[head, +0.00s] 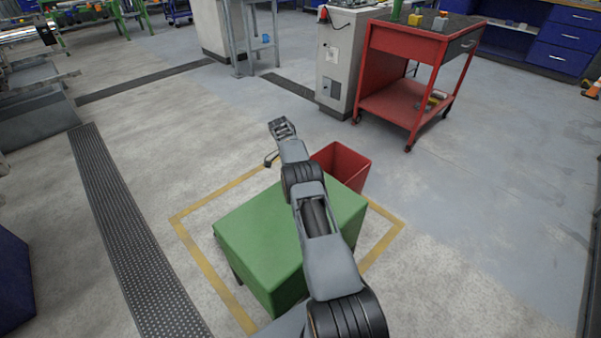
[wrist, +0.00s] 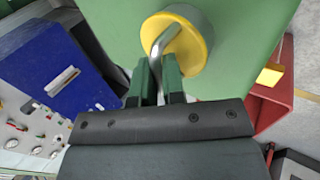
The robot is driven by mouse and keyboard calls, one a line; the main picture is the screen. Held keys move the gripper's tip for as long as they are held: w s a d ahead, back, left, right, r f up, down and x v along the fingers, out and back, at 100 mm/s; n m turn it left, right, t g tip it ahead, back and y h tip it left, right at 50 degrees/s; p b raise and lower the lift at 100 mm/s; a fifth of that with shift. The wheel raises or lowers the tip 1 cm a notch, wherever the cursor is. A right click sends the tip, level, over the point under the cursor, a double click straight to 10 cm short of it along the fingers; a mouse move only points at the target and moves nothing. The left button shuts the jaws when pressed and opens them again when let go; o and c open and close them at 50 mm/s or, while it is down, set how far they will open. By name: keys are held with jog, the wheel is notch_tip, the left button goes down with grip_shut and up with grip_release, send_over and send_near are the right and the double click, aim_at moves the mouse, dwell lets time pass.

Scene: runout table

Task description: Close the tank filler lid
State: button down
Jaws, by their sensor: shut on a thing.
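The green tank (wrist: 255,25) fills the upper part of the wrist view and stands as a green block (head: 262,235) under my arm in the head view. In the wrist view a round yellow lid (wrist: 192,52) faces the camera, with a grey-green round collar (wrist: 203,22) around its far side. A bent metal handle (wrist: 163,38) stands out from the lid. My gripper (wrist: 157,76) has its two green fingers shut on this handle. The lid and the fingers cannot be made out in the head view. Whether the lid is seated cannot be told.
A red bin (head: 345,163) stands just beyond the tank. A yellow floor line (head: 200,262) surrounds the tank. A red cart (head: 405,95) and a grey cabinet (head: 340,65) stand farther back. The floor left and right of the tank is clear.

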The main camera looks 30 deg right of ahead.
jog(key=c, duration=1.3)
grip_release()
jog(key=shift+a+f, duration=0.1)
jog(key=shift+o, duration=0.2)
notch_tip(320, 180, up, 4)
jog(key=shift+f+p, duration=0.25)
jog(key=shift+p, duration=0.25)
jog(key=shift+s+r, duration=0.25)
jog(key=shift+r, duration=0.05)
jog(key=s+a+r+p, duration=0.3)
jog(key=s+a+r, duration=0.2)
jog(key=s+r, duration=0.4)
jog(key=s, duration=0.3)
jog(key=shift+s+a, duration=0.15)
jog(key=shift+s, duration=0.1)
